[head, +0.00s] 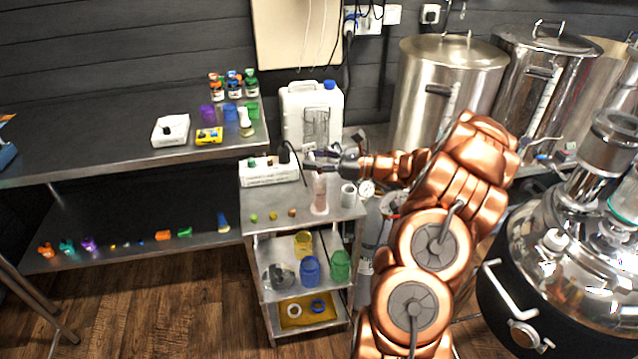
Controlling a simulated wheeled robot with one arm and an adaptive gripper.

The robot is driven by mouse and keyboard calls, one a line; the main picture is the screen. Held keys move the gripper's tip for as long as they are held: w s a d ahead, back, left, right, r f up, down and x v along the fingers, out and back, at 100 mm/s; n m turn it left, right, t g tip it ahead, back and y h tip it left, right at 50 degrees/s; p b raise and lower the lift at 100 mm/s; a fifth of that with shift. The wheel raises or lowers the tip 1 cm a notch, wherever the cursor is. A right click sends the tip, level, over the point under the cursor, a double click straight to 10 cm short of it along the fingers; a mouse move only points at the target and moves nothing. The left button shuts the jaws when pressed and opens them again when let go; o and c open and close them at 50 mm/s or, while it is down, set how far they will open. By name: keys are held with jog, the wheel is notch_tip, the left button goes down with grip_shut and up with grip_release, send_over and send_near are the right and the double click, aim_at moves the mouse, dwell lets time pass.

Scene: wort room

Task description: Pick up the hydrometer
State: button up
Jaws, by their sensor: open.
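A slim, clear pinkish cylinder (320,193) stands upright on the top shelf of the steel cart, near its right side. It looks like a hydrometer jar; a separate hydrometer inside it is too small to make out. My gripper (318,161) reaches in from the right, its dark fingers pointing left at the top of the cylinder. The fingers partly cover the cylinder's upper end. The gripper is open, and I cannot tell whether it touches anything.
A small white cup (348,195) and a round gauge (367,189) are close on the right. Steel kettles (447,85) fill the right back. The cart's front left top holds only small pieces.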

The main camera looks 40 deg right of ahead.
jog(key=shift+w+a, duration=0.2)
jog(key=shift+w, duration=0.05)
grip_shut()
jog(key=shift+r, duration=0.1)
dwell(0.3)
notch_tip(320, 180, up, 9)
jog(key=shift+r+b, duration=0.1)
jog(key=shift+b, duration=0.75)
jog(key=shift+r+p, duration=0.4)
